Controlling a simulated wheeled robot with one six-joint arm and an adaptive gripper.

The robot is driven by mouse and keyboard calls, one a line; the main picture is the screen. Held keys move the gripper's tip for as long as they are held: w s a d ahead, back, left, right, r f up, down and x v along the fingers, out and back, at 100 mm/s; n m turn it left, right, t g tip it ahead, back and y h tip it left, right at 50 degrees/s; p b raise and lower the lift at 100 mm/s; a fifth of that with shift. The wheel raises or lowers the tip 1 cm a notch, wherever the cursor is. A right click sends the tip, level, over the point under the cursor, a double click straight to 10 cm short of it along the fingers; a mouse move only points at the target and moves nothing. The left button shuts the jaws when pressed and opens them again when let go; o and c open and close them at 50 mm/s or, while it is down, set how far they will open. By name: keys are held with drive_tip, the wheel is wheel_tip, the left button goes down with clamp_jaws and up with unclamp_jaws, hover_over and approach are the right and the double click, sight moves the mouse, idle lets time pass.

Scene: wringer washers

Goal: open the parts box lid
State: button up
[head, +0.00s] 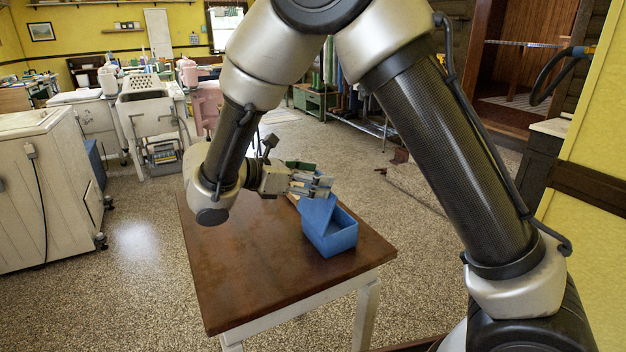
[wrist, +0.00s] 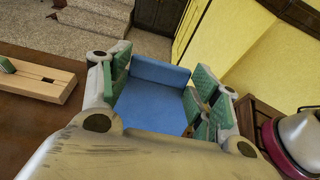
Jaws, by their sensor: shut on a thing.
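The blue parts box (head: 335,243) stands near the far right end of the brown table (head: 240,255). Its blue lid (head: 317,213) is raised and tilted up on the box's left side, and part of the open inside shows. My gripper (head: 322,187) is at the upper edge of the lid and is shut on it. In the wrist view my gripper (wrist: 163,88) has its green-padded fingers on both sides of the blue lid (wrist: 150,103). The wrist housing hides the near part of the lid there.
A slotted wooden piece (wrist: 45,82) with a green part lies on the table beside the box; my gripper mostly hides it in the head view. The table's left part is bare. White washers (head: 45,190) stand on the floor at left, and a yellow wall (head: 600,130) is at right.

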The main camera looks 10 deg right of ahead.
drive_tip(key=o, duration=1.5)
drive_tip(key=shift+c, duration=0.2)
drive_tip(key=v, duration=1.2)
